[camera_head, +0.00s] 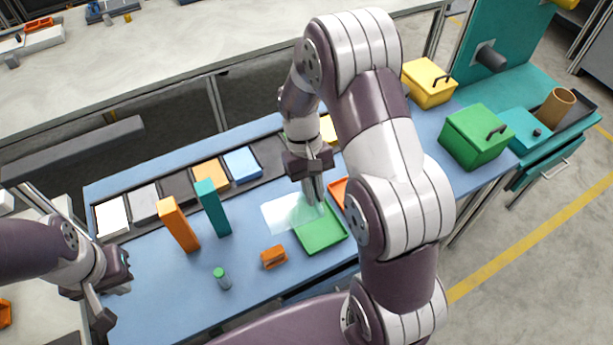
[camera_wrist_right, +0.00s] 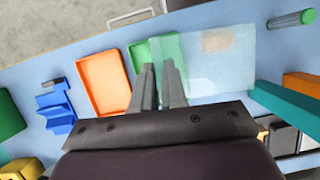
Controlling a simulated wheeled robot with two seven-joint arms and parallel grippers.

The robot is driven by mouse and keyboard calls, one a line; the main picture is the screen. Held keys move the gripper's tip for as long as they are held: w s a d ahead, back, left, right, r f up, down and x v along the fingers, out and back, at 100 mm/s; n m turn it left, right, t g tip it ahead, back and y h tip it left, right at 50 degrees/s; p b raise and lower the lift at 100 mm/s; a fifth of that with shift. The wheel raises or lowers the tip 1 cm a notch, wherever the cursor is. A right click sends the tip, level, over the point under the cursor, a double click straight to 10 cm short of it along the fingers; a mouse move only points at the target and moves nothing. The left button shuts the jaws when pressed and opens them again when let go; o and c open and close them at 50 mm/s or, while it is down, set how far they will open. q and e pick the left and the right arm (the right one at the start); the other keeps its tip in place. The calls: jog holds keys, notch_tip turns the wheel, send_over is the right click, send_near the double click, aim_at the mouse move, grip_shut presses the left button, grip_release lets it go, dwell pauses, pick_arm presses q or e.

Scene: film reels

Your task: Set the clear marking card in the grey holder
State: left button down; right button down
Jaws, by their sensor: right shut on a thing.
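The clear card (camera_head: 284,215) is a pale see-through sheet. My right gripper (camera_head: 315,198) is shut on its edge and holds it beside and partly over the green tray (camera_head: 324,240). In the right wrist view the card (camera_wrist_right: 222,72) sticks out to the right of my right gripper (camera_wrist_right: 162,75). A dark grey rack (camera_head: 270,152) runs along the table's far edge, with white, light grey, orange and blue pieces in its compartments. I cannot tell whether this is the grey holder. My left gripper (camera_head: 112,293) is open and empty at the table's left end.
An orange tray (camera_wrist_right: 104,83) lies beside the green one. Green (camera_head: 476,138) and yellow (camera_head: 428,85) boxes stand at right.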

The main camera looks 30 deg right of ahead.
aim_at(314, 217)
jog(key=s+m+y, duration=0.1)
jog(key=m, duration=0.1)
jog(key=s+a+f+m+y+b, duration=0.1)
jog(key=s+m, duration=0.1)
jog(key=m, duration=0.1)
jog(key=s+a+f+m+t+b, duration=0.1)
jog(key=m, duration=0.1)
jog(key=shift+s+a+m+y, duration=0.1)
jog(key=shift+s+m+y, duration=0.15)
jog(key=shift+m+y, duration=0.15)
jog(key=w+a+f+m+t, duration=0.1)
jog(key=w+a+f+m, duration=0.1)
jog(key=a+f+m, duration=0.1)
jog(key=w+a+f+m+t+y, duration=0.1)
jog(key=w+a+f+m, duration=0.1)
jog(key=a+m, duration=0.1)
jog(key=w+a+f+m+t, duration=0.1)
jog(key=w+a+f+m, duration=0.1)
jog(key=a+f+m, duration=0.1)
jog(key=shift+w+a+f, duration=0.15)
jog(key=shift+a, duration=0.3)
jog(key=shift+w+a+f, duration=0.1)
jog(key=shift+a+f, duration=0.05)
jog(key=shift+a, duration=0.25)
notch_tip(314, 217, down, 4)
jog(key=shift+r+b, duration=0.1)
jog(key=shift+b, duration=0.3)
jog(key=shift+f, duration=0.2)
